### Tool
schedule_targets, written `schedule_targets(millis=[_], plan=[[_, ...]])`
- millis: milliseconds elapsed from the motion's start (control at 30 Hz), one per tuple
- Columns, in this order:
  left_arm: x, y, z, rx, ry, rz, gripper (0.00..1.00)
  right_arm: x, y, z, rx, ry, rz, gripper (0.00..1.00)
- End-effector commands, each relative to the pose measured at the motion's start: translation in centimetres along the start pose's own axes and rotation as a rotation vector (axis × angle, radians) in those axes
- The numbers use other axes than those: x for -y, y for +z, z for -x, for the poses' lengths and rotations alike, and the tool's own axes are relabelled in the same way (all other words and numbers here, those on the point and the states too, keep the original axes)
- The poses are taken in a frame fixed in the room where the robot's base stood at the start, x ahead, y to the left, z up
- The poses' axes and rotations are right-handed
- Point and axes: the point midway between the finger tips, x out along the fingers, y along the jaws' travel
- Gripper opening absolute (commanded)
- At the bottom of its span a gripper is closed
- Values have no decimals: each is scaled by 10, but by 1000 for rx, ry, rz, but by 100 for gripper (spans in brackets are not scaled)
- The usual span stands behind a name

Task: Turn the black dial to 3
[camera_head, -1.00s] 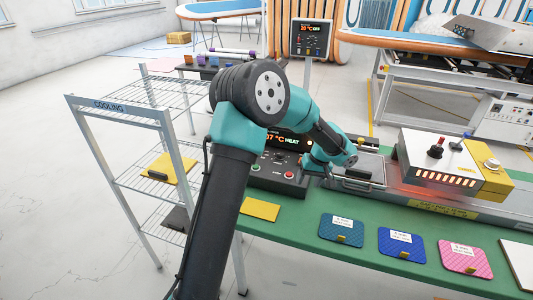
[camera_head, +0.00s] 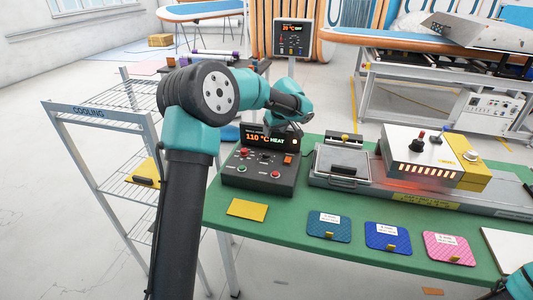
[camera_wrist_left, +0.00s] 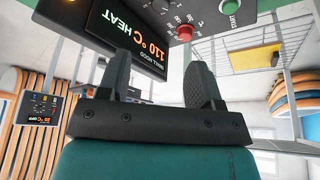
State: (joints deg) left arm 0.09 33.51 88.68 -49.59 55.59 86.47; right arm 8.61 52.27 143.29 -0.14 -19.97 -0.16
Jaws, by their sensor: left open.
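The dark control box (camera_head: 258,172) stands on the green table. Its display (camera_head: 268,140) reads 110 °C HEAT, and red, green and orange buttons sit on its sloped face. In the left wrist view the display (camera_wrist_left: 128,35) appears upside down, with a red button (camera_wrist_left: 184,33) and part of a printed number scale (camera_wrist_left: 178,12) beyond it. My left gripper (camera_head: 284,128) is at the rear of the box, by the display. Its fingers are apart and empty in the left wrist view (camera_wrist_left: 161,72).
A heater unit (camera_head: 420,158) glows over a metal track right of the box, with a hinged plate (camera_head: 342,168) between. A yellow pad (camera_head: 247,208) and several coloured pads lie along the front edge. The cooling rack (camera_head: 100,112) stands left. Part of my right arm shows bottom right.

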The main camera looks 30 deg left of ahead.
Motion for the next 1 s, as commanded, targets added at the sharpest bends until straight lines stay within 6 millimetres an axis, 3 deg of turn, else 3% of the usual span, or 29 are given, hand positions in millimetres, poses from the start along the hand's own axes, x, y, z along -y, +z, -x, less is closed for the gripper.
schedule_targets(millis=[700,1000], plan=[[0,1,-121,2,-3,-2,59,0,0,0,0,0,0,43],[0,1,-154,1,-2,-2,59,0,0,0,0,0,0,43]])
